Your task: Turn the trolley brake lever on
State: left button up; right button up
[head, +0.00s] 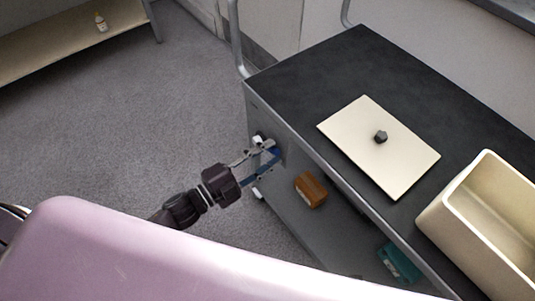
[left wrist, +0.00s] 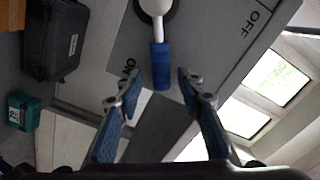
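The trolley (head: 300,75) stands at the right in the head view, with a dark top and grey side panel. In the left wrist view the brake lever (left wrist: 160,62) has a white arm, a dark round base and a blue grip. Its grip points down in the picture, close to the ON label (left wrist: 129,69); the OFF label (left wrist: 249,23) is at the upper right. My left gripper (left wrist: 160,88) is open, one finger on each side of the grip's end, with visible gaps. In the head view it (head: 270,158) is at the trolley's side panel. My right gripper is in neither view.
On the trolley top are a cream board (head: 360,145) with a dark knob and a cream bin (head: 450,220). An orange-brown box (head: 311,190) and a teal box (head: 398,262) are lower down. Clear carpet (head: 140,120) lies left of the trolley. A shelf (head: 60,50) stands upper left.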

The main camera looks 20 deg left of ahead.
pick_arm(q)
jog(key=v, duration=1.2)
dwell(0.3)
